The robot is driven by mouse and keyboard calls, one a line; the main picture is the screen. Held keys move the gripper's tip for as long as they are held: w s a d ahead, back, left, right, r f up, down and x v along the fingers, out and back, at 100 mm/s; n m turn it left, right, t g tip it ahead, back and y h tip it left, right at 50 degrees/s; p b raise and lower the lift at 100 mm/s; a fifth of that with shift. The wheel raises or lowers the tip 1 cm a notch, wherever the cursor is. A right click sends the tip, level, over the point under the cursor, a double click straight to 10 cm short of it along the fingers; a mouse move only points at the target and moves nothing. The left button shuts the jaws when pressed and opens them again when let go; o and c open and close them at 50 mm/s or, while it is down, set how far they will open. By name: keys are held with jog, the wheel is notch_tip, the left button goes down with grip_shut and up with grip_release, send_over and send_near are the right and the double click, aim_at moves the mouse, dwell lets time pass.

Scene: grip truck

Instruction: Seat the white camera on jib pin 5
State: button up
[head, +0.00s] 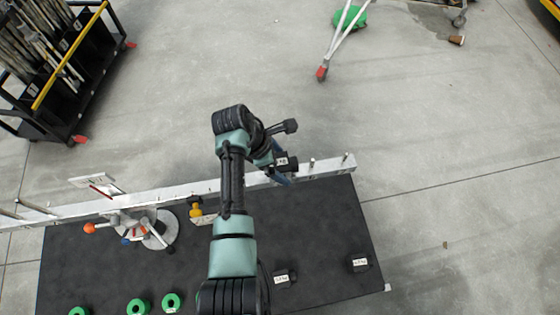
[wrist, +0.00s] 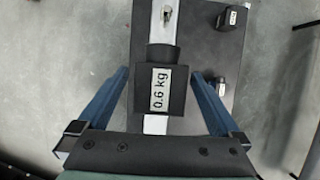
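The jib is a long pale beam (head: 255,181) across the head view, with upright pins such as one (head: 312,163) toward its right end; no pin numbers are readable. A black block labelled 0.6 kg (wrist: 157,88) sits on the beam; it also shows in the head view (head: 288,162). My gripper (wrist: 160,75) is over this block, its blue fingers open on either side with gaps visible. I cannot clearly identify a white camera. A white flat piece with a red strip (head: 92,181) shows near the beam's left part, partly unclear.
Two labelled dark blocks (head: 284,277) (head: 360,263) lie on the dark mat (head: 330,225). Several green rings (head: 137,306) lie at the mat's front. A round-based stand (head: 160,235) and a yellow item (head: 195,210) are near the beam. A loaded cart (head: 60,90) stands at upper left.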

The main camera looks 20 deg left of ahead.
jog(key=shift+s+f, duration=0.1)
jog(key=b+v, duration=0.2)
jog(key=v, duration=1.1)
